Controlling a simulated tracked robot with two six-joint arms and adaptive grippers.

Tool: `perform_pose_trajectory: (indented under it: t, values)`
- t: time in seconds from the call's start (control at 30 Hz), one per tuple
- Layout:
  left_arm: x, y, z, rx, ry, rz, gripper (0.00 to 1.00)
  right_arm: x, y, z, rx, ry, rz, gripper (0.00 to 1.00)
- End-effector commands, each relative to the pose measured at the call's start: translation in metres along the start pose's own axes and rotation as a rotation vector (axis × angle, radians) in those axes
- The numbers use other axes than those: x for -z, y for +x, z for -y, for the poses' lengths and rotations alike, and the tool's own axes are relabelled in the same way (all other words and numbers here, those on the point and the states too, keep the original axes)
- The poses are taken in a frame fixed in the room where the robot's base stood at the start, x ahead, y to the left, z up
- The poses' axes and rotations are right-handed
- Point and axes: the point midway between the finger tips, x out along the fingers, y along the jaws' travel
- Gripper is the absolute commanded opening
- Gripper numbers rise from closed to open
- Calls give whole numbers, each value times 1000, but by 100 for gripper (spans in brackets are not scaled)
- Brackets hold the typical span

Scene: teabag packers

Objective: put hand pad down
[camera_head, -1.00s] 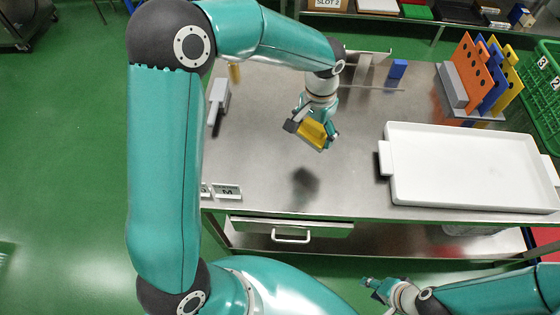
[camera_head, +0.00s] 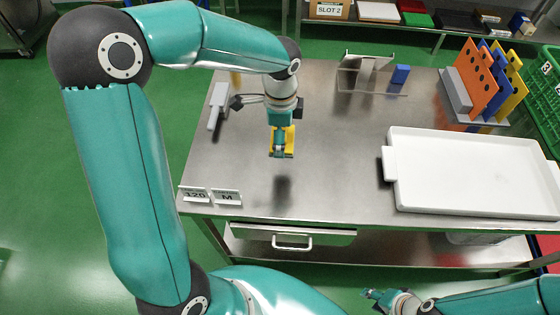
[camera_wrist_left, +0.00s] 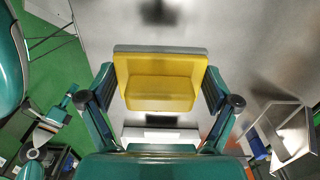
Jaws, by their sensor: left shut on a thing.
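The hand pad, a yellow block with a grey backing, is in my left gripper (camera_head: 283,152). The pad (camera_head: 289,140) hangs above the steel table (camera_head: 330,180), apart from it, with a dark shadow on the tabletop below. In the left wrist view the pad (camera_wrist_left: 160,92) sits between the two fingers of my left gripper (camera_wrist_left: 160,100), which are shut on its sides. My right gripper (camera_head: 374,294) is low in the head view, in front of the table and away from the pad; it is too small to tell its opening.
A white tray (camera_head: 391,165) covers the table's right side. Behind it stands a rack with orange, blue and yellow boards (camera_head: 478,80). A blue block (camera_head: 400,74) and a metal stand (camera_head: 352,83) are at the back. Label plates (camera_head: 227,197) stand at the front left. The middle is clear.

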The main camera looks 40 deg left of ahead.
Motion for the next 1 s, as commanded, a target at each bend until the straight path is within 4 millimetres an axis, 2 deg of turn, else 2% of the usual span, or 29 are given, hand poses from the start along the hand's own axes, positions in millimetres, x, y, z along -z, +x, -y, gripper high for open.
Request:
perform_pose_trajectory:
  t: [0.03,0.1,0.3,0.5,0.77,1.0]
  values:
    - [-1,16,-1,-7,-1,3,51,0,-1,0,0,0,0,40]
    - [-1,34,-1,-7,0,3,51,0,-1,0,0,0,0,40]
    - [0,69,0,-2,-1,0,51,0,-2,1,0,0,0,40]
    - [0,82,0,-1,-2,1,51,0,-2,1,0,0,0,40]
    - [1,116,0,-1,0,0,51,0,-2,1,0,0,0,40]
    - [1,120,0,1,-1,-1,51,0,-2,1,0,0,0,40]
